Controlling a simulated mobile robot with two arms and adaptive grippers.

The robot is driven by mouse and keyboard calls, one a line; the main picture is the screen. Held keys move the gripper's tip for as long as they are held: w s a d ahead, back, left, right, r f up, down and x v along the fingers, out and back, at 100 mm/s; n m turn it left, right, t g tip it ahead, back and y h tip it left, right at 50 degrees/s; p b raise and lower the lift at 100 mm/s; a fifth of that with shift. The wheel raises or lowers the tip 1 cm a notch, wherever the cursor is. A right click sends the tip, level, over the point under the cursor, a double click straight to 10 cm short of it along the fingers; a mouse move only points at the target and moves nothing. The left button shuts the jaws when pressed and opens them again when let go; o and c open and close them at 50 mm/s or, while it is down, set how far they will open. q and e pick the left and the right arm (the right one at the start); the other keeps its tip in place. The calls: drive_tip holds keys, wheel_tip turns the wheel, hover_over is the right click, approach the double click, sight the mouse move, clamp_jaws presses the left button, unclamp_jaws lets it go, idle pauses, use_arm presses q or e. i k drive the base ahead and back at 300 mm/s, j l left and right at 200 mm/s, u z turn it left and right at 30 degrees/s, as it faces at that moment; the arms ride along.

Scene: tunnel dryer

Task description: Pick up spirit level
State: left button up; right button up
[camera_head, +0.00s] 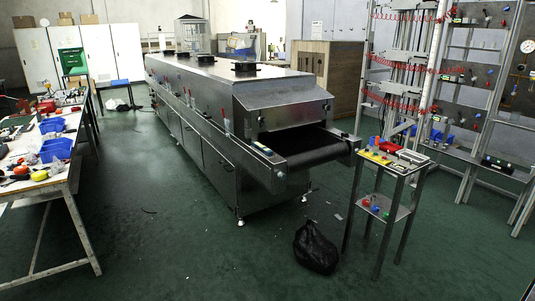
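I cannot pick out a spirit level with certainty at this size. A flat yellow item (377,157) lies on the top of a small metal stand (392,171) at the right, and its details are too small to tell. A long dark item with small coloured spots (497,164) lies on the bench at the far right, and I cannot tell what it is. Neither of my grippers is in view.
A long metal tunnel dryer (215,120) fills the middle, its dark conveyor belt (310,146) facing the stand. A black bag (315,248) lies on the floor by the stand. A cluttered white table (40,190) stands left. The green floor (170,245) in front is mostly clear.

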sight(268, 153)
drive_tip(key=i+u, duration=0.1)
drive_tip(key=i, duration=0.8)
drive_tip(key=i+l+u, duration=0.1)
drive_tip(key=i+l, duration=0.4)
drive_tip(key=i, duration=0.1)
